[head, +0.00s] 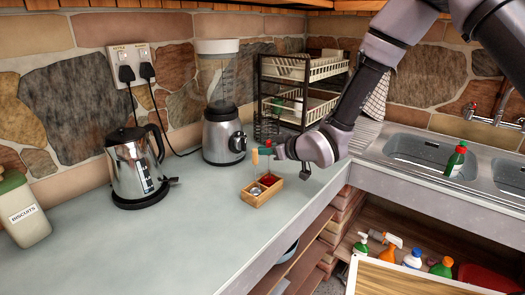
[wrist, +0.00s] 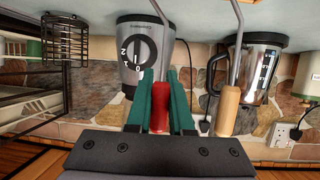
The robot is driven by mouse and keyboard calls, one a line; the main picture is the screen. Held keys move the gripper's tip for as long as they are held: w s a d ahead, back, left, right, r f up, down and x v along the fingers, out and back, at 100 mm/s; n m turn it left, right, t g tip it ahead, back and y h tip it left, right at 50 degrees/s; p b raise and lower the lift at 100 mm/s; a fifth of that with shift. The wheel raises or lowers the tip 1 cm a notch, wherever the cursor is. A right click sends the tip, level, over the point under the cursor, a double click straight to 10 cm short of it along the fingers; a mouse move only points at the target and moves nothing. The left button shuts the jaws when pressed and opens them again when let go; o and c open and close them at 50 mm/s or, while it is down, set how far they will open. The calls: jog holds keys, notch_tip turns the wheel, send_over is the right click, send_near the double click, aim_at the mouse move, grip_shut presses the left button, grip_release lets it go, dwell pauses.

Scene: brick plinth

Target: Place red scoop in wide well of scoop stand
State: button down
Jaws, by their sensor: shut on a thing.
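My gripper (head: 275,151) is above the right side of the scoop stand (head: 256,199), a small wooden box on the worktop. In the wrist view its green fingers (wrist: 162,80) are shut on the red handle of the red scoop (wrist: 161,107). The scoop's thin metal shaft runs on past the fingertips. In the head view the scoop points down toward the stand; I cannot tell whether its lower end is inside a well. Another scoop with a tan wooden handle (head: 255,157) stands upright in the stand's left part, and beside the red scoop in the wrist view (wrist: 229,108).
A blender (head: 222,135) stands close behind the stand, with a kettle (head: 138,170) to its left. A dish rack (head: 300,85) stands behind my arm. The sink (head: 425,155) is at the right.

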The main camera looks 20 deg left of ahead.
jog(key=c, duration=0.8)
grip_release()
jog(key=shift+f, duration=0.15)
